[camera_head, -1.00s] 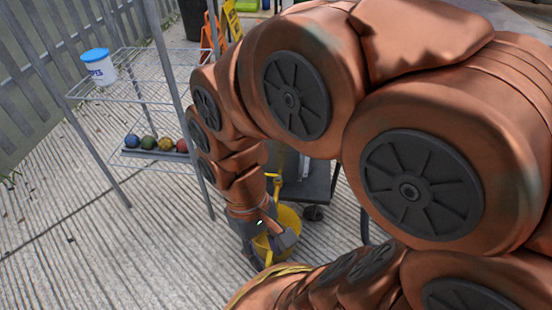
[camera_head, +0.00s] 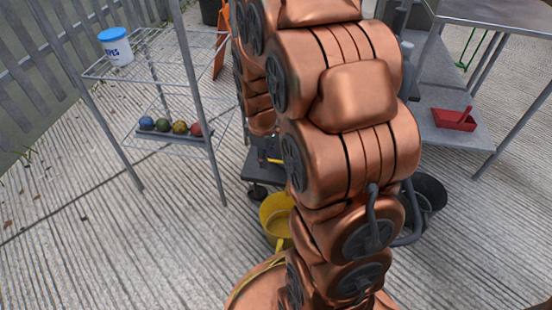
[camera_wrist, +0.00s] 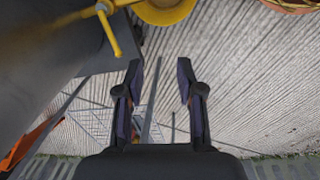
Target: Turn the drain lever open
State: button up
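A yellow bar with a round hub, which looks like the drain lever (camera_wrist: 110,34), shows at the upper left of the wrist view, beside a large dark grey body (camera_wrist: 45,65). A blurred yellow pipe-like part runs left from its hub. There my arm hides the gripper and the lever.
A wire rack (camera_head: 190,95) with several coloured balls (camera_head: 178,126) and a white tub (camera_head: 116,48) stands left. A metal table (camera_head: 495,18) with a red dustpan (camera_head: 455,119) on its lower shelf stands right. A black bucket (camera_head: 432,190) sits behind my arm. The front-left ground is clear.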

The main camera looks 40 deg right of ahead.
jog(key=n+t, duration=0.1)
jog(key=n, duration=0.1)
send_near(277, 161)
jog(key=shift+w+d+f+b, duration=0.15)
jog(key=shift+f+b, duration=0.4)
jog(key=shift+f, duration=0.8)
jog(key=shift+w+d+f+b, duration=0.1)
jog(key=shift+w+f+b, duration=0.3)
jog(key=shift+f, duration=0.95)
jog(key=shift+w+d+f+b, duration=0.1)
jog(key=shift+f+b, duration=0.55)
jog(key=shift+f, duration=0.7)
grip_shut()
jog(key=shift+s, duration=0.1)
